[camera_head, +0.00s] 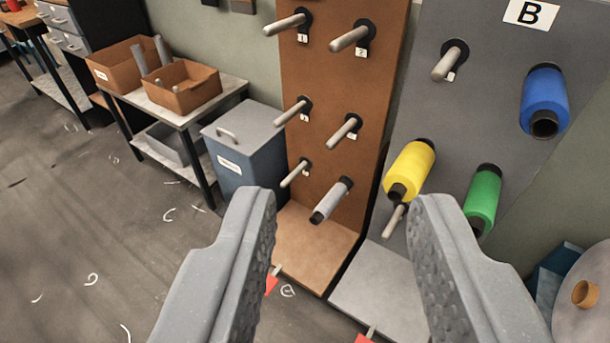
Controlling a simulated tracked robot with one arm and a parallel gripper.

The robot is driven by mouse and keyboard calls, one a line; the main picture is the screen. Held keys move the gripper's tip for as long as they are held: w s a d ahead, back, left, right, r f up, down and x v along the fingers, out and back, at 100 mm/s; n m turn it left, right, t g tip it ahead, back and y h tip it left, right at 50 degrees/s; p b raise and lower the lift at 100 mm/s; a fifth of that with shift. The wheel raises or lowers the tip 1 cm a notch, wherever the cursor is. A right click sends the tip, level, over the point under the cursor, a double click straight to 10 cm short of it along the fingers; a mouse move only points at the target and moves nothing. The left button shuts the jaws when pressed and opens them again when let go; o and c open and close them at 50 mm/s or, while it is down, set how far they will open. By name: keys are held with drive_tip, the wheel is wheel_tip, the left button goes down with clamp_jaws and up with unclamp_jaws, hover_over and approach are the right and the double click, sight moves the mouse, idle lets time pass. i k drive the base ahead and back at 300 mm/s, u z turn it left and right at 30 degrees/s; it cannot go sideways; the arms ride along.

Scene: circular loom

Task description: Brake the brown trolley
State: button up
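The brown trolley (308,245) stands in the middle of the view, with a tall brown panel and a flat base. Its panel carries several bare grey pegs and one grey spool (331,200) at the lower right. A red piece (271,283) on a short grey stem shows at the front edge of its base, partly hidden by my left finger. My gripper (345,230) is open and empty, its two fingers wide apart in front of the trolley's base.
A grey trolley (385,290) marked B holds yellow (410,170), blue (545,100) and green (482,198) spools, with another red piece (364,338) at its base front. A blue bin (243,150) and a table (222,92) with brown boxes stand left. Floor at left is mostly clear, with scattered thread scraps.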

sight(272, 281)
drive_tip(key=u, duration=0.9)
drive_tip(key=i, duration=1.15)
drive_tip(key=z, duration=0.15)
